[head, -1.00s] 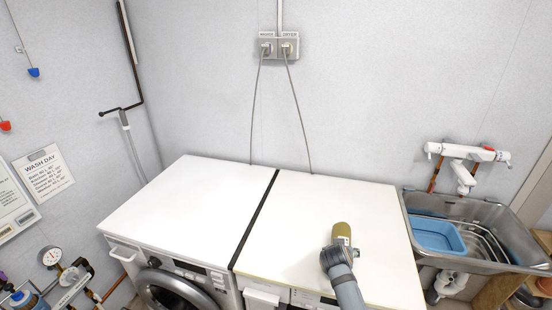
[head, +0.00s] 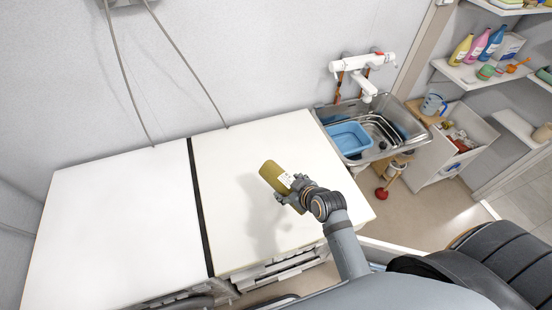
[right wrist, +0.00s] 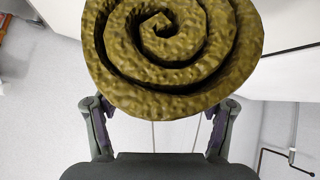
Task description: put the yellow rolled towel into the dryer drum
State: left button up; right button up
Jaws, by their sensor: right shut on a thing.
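The yellow rolled towel (head: 277,178) is held above the white top of the right-hand machine in the head view. My right gripper (head: 290,192) is shut on it. In the right wrist view the towel's spiral end (right wrist: 170,50) fills the upper middle, with the gripper's fingers (right wrist: 158,112) on both sides of it. The dryer drum is not visible; only part of the front of the right-hand machine (head: 275,272) shows below its top. My left gripper is not in view.
A metal sink (head: 325,112) with a blue basin (head: 349,139) stands right of the machines. The left white machine top (head: 120,215) is bare. Shelves with bottles (head: 475,75) and a white cabinet (head: 450,150) are at the right. Some floor (head: 415,205) is clear.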

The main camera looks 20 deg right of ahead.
jog(key=shift+r, duration=0.2)
jog(key=shift+w+f, duration=0.2)
jog(key=shift+w, duration=0.05)
jog(key=w+f, duration=0.1)
jog(key=w, duration=0.1)
jog(key=w+f, duration=0.1)
jog(key=w, duration=0.3)
jog(key=shift+w+f, duration=0.4)
jog(key=b+x, duration=0.5)
jog(key=d+b+x, duration=0.1)
jog(key=b+x, duration=0.1)
jog(key=x, duration=0.1)
jog(key=shift+s+f, duration=0.1)
jog(key=shift+f, duration=0.35)
jog(key=shift+b, duration=0.45)
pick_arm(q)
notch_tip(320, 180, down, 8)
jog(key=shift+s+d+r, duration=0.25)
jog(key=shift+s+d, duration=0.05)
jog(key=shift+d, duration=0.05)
pick_arm(e)
jog(key=shift+r, duration=0.1)
